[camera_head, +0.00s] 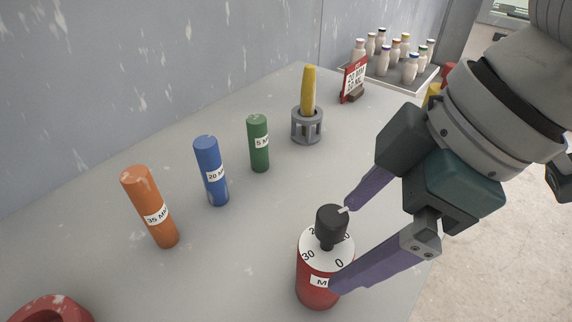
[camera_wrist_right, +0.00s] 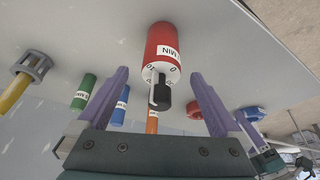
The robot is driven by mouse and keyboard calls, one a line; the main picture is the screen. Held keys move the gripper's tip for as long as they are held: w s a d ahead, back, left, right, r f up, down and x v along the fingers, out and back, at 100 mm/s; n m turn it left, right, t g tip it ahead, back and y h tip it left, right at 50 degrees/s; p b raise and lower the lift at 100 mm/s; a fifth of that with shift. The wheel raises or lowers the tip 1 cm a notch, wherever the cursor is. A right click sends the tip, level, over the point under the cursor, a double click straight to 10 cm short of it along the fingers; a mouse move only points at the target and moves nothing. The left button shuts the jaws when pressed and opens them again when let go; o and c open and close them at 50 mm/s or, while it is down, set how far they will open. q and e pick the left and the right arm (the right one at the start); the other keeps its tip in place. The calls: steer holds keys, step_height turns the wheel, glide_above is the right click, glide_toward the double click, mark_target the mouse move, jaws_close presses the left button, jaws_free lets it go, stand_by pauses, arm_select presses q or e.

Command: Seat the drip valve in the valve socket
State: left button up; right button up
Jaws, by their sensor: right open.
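My right gripper (camera_head: 340,246) is open, its two purple fingers apart around the top of a red cylinder (camera_head: 318,288) with a white numbered dial and a black knob (camera_head: 332,224). In the right wrist view the red cylinder (camera_wrist_right: 163,45) and knob (camera_wrist_right: 163,92) show between the fingers, not gripped. A yellow tapered piece (camera_head: 309,90) stands upright in a grey slotted holder (camera_head: 307,126) farther back. I cannot tell which thing is the drip valve or the valve socket. Part of what looks like my left gripper (camera_wrist_right: 250,134) shows at the wrist view's right; its jaws are unclear.
Orange (camera_head: 151,207), blue (camera_head: 211,172) and green (camera_head: 258,145) labelled cylinders stand in a row on the grey table. A red ring-shaped part (camera_head: 50,308) is at the lower left. A red sign (camera_head: 353,80) and a tray (camera_head: 408,84) of several small bottles stand at the back.

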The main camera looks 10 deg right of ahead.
mark_target(326, 250)
steer(key=x, duration=0.3)
steer(key=b+x, duration=0.1)
steer(key=x, duration=0.1)
steer(key=shift+a+f, duration=0.15)
steer(key=shift+a, duration=0.2)
jaws_close()
stand_by(0.4)
